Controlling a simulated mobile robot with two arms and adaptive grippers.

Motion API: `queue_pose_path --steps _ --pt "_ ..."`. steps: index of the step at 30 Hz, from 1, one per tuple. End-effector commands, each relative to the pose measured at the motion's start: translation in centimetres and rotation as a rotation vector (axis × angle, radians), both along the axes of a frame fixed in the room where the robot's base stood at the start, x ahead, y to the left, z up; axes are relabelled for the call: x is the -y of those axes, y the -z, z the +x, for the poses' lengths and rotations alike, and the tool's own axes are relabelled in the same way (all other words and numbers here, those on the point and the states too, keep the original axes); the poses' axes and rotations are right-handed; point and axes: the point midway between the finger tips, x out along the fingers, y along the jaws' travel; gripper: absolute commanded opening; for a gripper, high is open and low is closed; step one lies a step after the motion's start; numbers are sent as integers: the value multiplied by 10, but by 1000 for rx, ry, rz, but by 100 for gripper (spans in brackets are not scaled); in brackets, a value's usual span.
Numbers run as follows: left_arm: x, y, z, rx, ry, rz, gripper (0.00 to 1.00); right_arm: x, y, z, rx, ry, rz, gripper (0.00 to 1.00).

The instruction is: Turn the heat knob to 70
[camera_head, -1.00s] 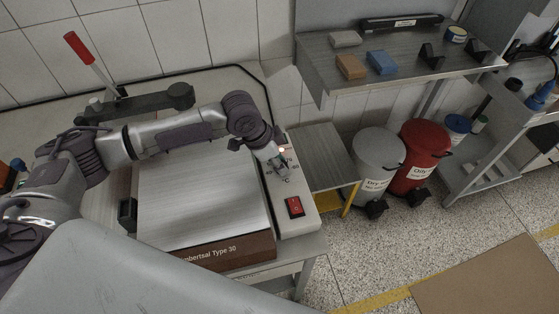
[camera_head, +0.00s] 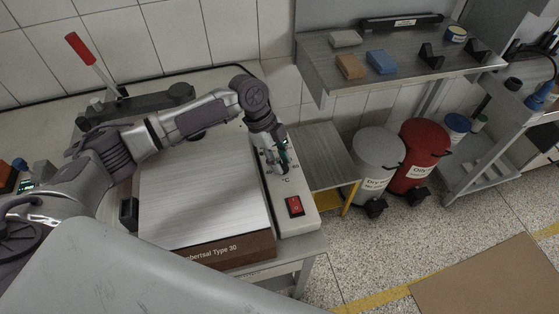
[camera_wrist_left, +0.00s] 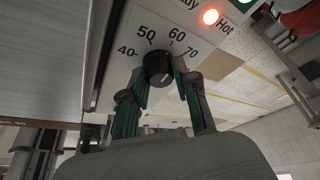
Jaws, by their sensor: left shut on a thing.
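The heat knob (camera_wrist_left: 157,66) is a round black dial in the left wrist view. It sits on a white control panel (camera_head: 297,219) with a printed scale; 40, 50, 60 and 70 show around it. My left gripper (camera_head: 275,168) is over the panel with its green-padded fingers pointing down. In the left wrist view my left gripper (camera_wrist_left: 165,80) has its fingers on either side of the knob and is shut on it. I cannot tell clearly which number the knob points to. In the head view the gripper hides the knob. My right gripper is not in view.
A red-lit lamp (camera_wrist_left: 211,17) marked Hot glows beside the scale. A red switch (camera_head: 294,206) is at the panel's front. A flat metal plate (camera_head: 200,200) lies left of the panel. A small side table (camera_head: 322,158) and bins stand to the right.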

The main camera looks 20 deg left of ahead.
Motion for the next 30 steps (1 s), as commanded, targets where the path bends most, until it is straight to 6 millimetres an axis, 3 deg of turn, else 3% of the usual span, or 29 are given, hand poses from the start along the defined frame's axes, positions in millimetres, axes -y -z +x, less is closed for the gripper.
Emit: queue_pose_path --steps 18,30 --pt "3 1 5 4 556 -3 0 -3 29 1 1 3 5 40" --pt "4 -1 5 5 752 -1 0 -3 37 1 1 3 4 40"
